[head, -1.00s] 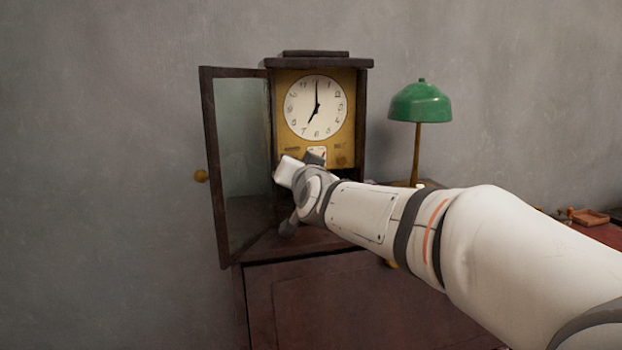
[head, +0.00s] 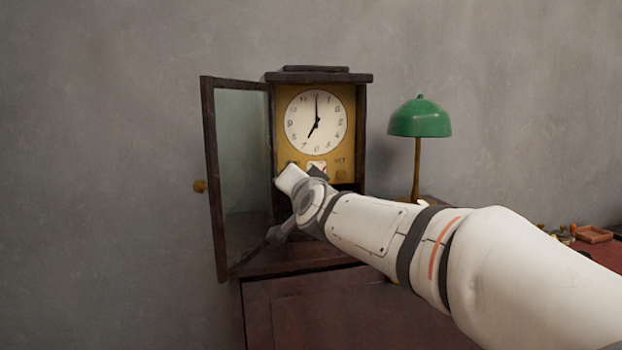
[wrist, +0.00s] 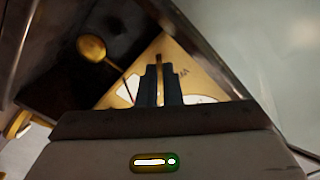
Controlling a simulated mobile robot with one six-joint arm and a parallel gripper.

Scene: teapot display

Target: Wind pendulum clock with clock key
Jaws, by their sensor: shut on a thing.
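The pendulum clock (head: 363,130) stands upright with its glazed door (head: 207,150) swung open to the left. Its white dial (head: 316,122) reads about seven. My gripper (head: 318,172) is at the gold panel below the dial, and the arm hides part of the lower case. In the wrist view, the dark fingers of my gripper (wrist: 160,82) are shut on a thin brass-coloured piece, the clock key (wrist: 159,63), mostly hidden between them. Its tip points at the gold panel (wrist: 192,72); I cannot tell whether it touches. The round pendulum bob (wrist: 91,47) hangs in the dark case.
The clock stands on a dark reddish-brown cabinet (head: 300,305). A green-shaded lamp (head: 420,118) is close on the clock's right. A small wooden tray (head: 594,234) lies at the far right. The open door's glass (wrist: 255,50) is close beside my gripper in the wrist view.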

